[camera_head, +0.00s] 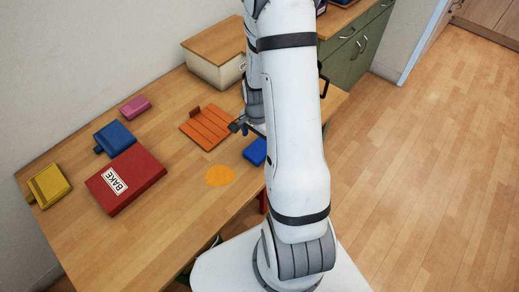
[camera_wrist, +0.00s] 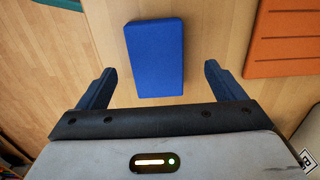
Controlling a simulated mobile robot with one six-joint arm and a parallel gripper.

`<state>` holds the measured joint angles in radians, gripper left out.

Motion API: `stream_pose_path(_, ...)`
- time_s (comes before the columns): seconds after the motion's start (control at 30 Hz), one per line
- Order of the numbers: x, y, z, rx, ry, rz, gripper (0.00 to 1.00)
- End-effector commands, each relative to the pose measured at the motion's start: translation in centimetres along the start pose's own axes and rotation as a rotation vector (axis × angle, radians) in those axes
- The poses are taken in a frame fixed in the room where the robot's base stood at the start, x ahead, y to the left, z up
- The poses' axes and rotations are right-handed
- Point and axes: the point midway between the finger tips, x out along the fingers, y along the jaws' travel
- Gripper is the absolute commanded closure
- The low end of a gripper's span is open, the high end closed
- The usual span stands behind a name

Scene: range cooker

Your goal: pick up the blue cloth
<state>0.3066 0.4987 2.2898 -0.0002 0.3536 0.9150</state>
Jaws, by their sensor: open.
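The blue cloth (camera_wrist: 155,58) is a flat, folded-looking blue block lying on the wooden table. In the wrist view it sits at the upper middle, just beyond the fingertips and between their lines. My gripper (camera_wrist: 158,82) is open and empty, with one finger to each side of the cloth and apart from it. In the head view the cloth (camera_head: 256,151) shows beside my arm, which hides part of it. My gripper (camera_head: 240,126) is partly hidden behind the arm there.
An orange slatted board (camera_head: 207,127) lies left of the cloth, and an orange round patch (camera_head: 219,176) lies nearer. A red BAKE book (camera_head: 126,178), blue item (camera_head: 114,138), yellow item (camera_head: 49,185) and pink item (camera_head: 134,107) lie farther left. A wood-topped box (camera_head: 215,68) stands behind.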

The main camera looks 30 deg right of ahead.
Motion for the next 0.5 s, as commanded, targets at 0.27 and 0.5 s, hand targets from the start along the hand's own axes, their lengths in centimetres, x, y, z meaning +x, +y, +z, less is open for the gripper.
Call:
stream_pose_path(0.27, 2.9, 0.8, -0.9, 0.001, -0.002, 0.003, 0.11)
stream_pose_path(0.5, 5.1, 0.8, -1.0, -0.001, 0.0, 0.0, 0.11)
